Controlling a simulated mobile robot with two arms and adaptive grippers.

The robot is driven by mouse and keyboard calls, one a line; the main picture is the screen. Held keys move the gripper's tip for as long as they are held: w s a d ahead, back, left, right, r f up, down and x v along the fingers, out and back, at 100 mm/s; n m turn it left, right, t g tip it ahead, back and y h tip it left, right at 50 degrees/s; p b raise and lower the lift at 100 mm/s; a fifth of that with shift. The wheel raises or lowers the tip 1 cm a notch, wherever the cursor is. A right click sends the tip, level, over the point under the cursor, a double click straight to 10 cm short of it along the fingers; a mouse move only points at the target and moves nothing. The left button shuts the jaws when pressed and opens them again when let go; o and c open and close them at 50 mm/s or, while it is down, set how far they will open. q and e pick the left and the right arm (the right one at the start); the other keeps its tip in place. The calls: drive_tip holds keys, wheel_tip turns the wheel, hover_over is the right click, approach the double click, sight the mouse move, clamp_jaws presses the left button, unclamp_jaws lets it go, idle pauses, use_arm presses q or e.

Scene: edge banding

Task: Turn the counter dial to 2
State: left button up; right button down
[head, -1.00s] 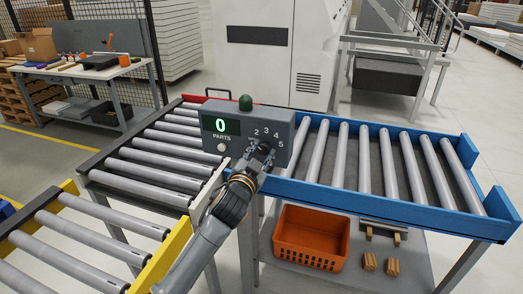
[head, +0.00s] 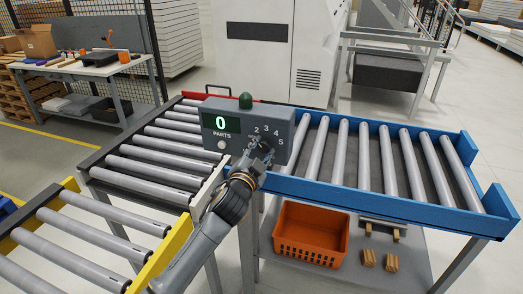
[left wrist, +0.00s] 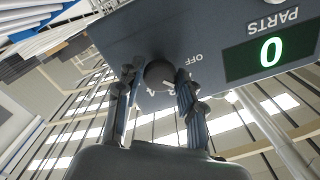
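The grey counter box (head: 243,132) stands between the roller tracks, and its green display (head: 221,124) reads 0. Numbers 2 to 5 show around the dial in the head view; my gripper mostly hides the dial there. In the left wrist view the dark round dial (left wrist: 158,75) lies between my fingertips, with OFF printed beside it. My left gripper (head: 261,152) is at the front of the box. In the left wrist view its fingers (left wrist: 157,82) close in on the dial from both sides and appear to touch it. The dial's pointer is not clear. My right gripper is out of view.
A blue-railed roller track (head: 390,165) runs right of the box and a dark-railed one (head: 150,160) left. A yellow-railed track (head: 75,235) is at lower left. An orange crate (head: 310,238) and wooden blocks (head: 380,260) sit on the shelf below.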

use_arm(q)
drive_tip(key=shift+o, duration=1.1)
drive_tip(key=shift+s, duration=0.1)
drive_tip(key=v, duration=1.2)
